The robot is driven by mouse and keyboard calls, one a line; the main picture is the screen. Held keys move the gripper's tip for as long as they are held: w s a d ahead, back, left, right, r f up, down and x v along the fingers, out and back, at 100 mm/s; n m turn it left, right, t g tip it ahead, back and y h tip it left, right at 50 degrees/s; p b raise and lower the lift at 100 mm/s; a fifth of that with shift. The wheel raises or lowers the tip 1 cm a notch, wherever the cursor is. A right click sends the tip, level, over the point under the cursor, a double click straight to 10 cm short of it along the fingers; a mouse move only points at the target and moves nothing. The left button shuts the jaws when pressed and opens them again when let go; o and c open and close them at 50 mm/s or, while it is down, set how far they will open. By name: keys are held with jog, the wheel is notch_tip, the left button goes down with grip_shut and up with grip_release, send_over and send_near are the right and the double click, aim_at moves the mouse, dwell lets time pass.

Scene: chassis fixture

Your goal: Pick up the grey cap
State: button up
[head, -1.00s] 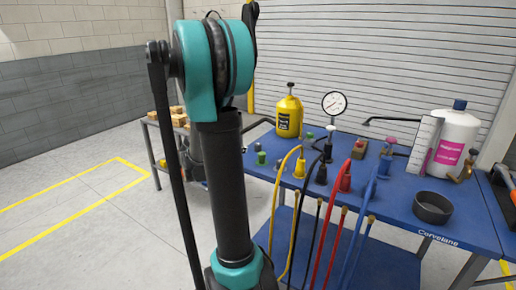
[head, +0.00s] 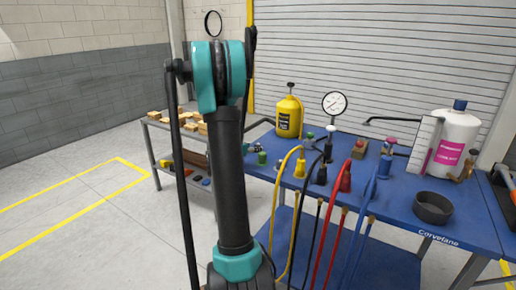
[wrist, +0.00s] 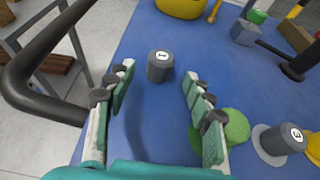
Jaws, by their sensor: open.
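A dark grey cap (wrist: 160,68), a short cylinder marked 1 on its pale top, stands on the blue table in the wrist view. My gripper (wrist: 157,80) is open, with one finger to the left of this cap and one to the right. The cap lies near and slightly beyond the fingertips, with no visible contact. A second grey cylinder (wrist: 284,139), marked 3, sits on a round base at the right. In the head view my own arm hides the gripper, and I cannot make out the cap marked 1.
A green rounded object (wrist: 236,130) is close beside the right finger. The blue table (head: 400,205) also holds a yellow bottle (head: 288,118), a gauge (head: 334,104), coloured cables and a dark bowl (head: 433,207). A grey shelf with small boxes (head: 190,117) stands left of the table.

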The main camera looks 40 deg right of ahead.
jog(key=x, duration=0.3)
jog(key=shift+w+d+f, duration=0.1)
jog(key=shift+d, duration=0.15)
jog(key=shift+c, duration=0.4)
jog(key=c, duration=0.8)
